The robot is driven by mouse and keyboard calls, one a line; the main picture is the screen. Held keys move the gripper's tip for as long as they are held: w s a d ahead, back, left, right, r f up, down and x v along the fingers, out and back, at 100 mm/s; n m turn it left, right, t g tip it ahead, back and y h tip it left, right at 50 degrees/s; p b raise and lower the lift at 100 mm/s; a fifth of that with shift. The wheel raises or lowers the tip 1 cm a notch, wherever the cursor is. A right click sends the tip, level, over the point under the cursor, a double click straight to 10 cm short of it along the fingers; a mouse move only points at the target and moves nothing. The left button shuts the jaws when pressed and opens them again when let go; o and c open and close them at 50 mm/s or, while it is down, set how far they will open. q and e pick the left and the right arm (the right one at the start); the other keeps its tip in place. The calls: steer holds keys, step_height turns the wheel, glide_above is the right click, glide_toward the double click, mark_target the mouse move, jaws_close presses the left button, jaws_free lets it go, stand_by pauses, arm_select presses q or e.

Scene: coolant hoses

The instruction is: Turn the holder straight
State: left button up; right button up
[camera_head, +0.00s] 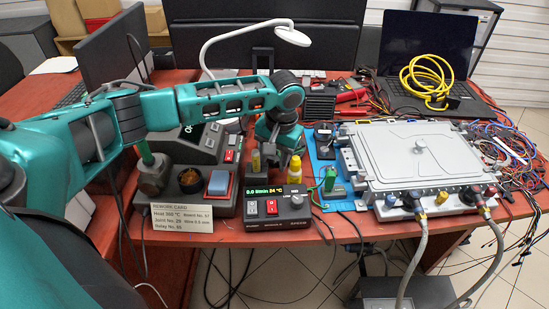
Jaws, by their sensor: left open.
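My left arm comes in from the left and its gripper (275,152) hangs over the table, pointing down behind the small grey control box. It is open; its fingers are small and partly hidden. A small dark holder-like block (323,140) stands on the blue mat, to the right of the gripper and apart from it. A green-handled tool (152,158) stands in a grey stand at the left. I cannot tell for sure which of these is the holder, nor its exact angle. My right gripper is not in view.
A grey flat housing (418,152) fills the right, with coolant hoses (418,250) hanging from its front. The control box (277,207), a yellow bottle (295,170) and a label card (182,217) stand near the front edge. Loose cables and a laptop (427,55) crowd the back right.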

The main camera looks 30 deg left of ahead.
arm_select(q)
steer(key=shift+c, duration=0.2)
jaws_close()
stand_by(0.5)
